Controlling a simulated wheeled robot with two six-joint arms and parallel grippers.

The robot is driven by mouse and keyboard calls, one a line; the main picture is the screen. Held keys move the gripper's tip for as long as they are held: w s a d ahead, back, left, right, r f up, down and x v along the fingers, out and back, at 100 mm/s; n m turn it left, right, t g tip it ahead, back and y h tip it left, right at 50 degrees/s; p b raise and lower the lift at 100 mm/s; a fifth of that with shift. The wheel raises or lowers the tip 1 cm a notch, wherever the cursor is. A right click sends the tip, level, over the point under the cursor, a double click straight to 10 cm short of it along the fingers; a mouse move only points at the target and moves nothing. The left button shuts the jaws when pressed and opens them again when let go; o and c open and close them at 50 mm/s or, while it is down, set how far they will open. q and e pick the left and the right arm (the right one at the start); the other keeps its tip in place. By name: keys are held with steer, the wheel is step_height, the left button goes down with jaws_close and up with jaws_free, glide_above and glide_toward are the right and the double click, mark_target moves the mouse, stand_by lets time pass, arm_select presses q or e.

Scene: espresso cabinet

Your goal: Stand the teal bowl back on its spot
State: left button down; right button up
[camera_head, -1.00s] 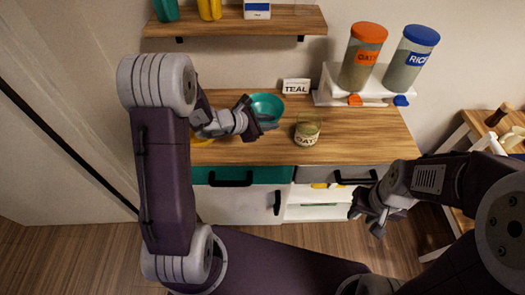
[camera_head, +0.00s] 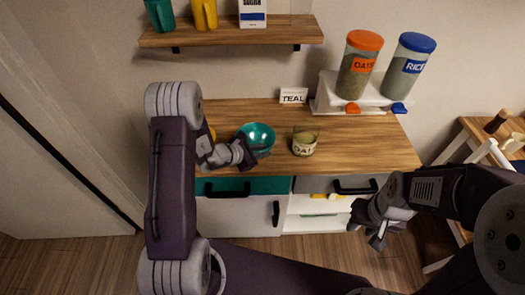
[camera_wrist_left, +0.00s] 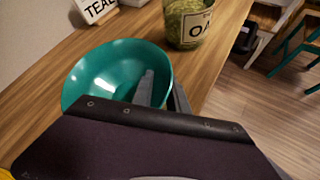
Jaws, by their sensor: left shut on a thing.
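The teal bowl (camera_head: 257,135) is over the wooden counter, open side up, left of the small oat jar (camera_head: 305,143). My left gripper (camera_head: 252,153) is shut on its near right rim. In the left wrist view, one finger is inside the bowl (camera_wrist_left: 98,72) and the other is outside. I cannot tell whether the bowl touches the counter. The TEAL sign (camera_head: 293,96) stands at the back of the counter, behind and right of the bowl. My right gripper (camera_head: 368,226) is open and empty in front of the drawers at the right.
Oat and rice dispensers (camera_head: 359,68) stand on a white stand (camera_head: 330,92) at the back right. A yellow thing (camera_head: 212,133) is partly hidden behind my left arm. A shelf (camera_head: 235,32) hangs above. The counter (camera_head: 365,140) is clear right of the oat jar.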

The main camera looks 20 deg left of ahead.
arm_select(q)
steer(key=c, duration=1.3)
jaws_free()
steer(key=shift+f, duration=0.1)
